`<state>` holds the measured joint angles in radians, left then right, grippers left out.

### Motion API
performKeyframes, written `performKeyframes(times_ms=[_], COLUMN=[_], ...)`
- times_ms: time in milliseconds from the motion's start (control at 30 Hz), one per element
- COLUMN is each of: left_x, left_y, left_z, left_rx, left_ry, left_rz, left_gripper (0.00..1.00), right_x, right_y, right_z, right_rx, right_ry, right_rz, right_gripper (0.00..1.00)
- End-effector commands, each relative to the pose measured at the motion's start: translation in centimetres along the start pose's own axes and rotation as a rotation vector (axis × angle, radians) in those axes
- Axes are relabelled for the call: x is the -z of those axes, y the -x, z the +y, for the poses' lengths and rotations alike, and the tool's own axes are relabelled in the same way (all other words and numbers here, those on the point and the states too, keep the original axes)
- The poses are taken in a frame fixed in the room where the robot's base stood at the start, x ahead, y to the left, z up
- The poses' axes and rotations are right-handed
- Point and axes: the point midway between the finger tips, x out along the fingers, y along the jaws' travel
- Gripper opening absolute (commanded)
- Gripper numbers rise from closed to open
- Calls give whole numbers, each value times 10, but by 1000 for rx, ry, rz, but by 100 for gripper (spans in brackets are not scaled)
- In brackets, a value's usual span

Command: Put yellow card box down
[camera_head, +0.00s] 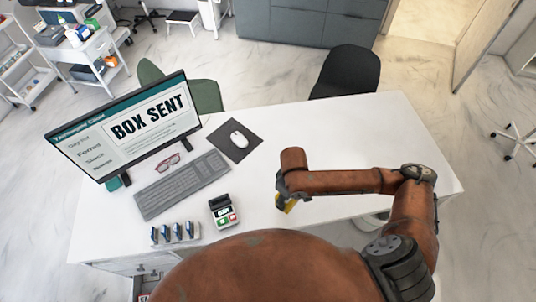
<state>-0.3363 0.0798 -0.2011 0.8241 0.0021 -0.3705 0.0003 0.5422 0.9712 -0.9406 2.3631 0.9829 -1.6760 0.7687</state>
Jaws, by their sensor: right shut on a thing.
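My right arm reaches in from the right over the white desk (330,125). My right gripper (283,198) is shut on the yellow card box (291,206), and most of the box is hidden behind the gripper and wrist. Only a small yellow part shows below the gripper. The box is over the desk's front middle part; I cannot tell whether it touches the desk top. My left gripper is not in view.
Left of the gripper are a card terminal (223,212), a keyboard (182,185), red glasses (168,162), a mouse (238,140) on a dark pad and a monitor (130,125). Several small dark-blue items (175,233) stand front left. The desk's right back is clear. Chairs (348,72) stand behind.

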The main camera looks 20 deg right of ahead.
Motion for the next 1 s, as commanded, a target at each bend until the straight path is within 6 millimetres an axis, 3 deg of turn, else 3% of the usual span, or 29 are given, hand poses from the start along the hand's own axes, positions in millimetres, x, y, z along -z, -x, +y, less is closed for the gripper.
performKeyframes(times_ms=[33, 100, 300, 433, 833, 1000], left_x=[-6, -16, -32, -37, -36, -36], left_y=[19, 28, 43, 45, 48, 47], left_z=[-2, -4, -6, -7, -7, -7], left_rx=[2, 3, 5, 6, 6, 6], left_ry=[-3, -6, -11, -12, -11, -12], left_rz=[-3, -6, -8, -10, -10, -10], left_gripper=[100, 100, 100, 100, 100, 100], right_x=[-10, -19, -37, -38, 2, 14], right_y=[14, 18, 23, 20, -18, -50], right_z=[-10, -20, -37, -36, 42, 64], right_rx=[5, 4, 1, -2, -5, -3], right_ry=[17, 39, 76, 81, 78, 79], right_rz=[-2, -1, 1, 0, 0, -1], right_gripper=[23, 23, 23, 23, 23, 23])
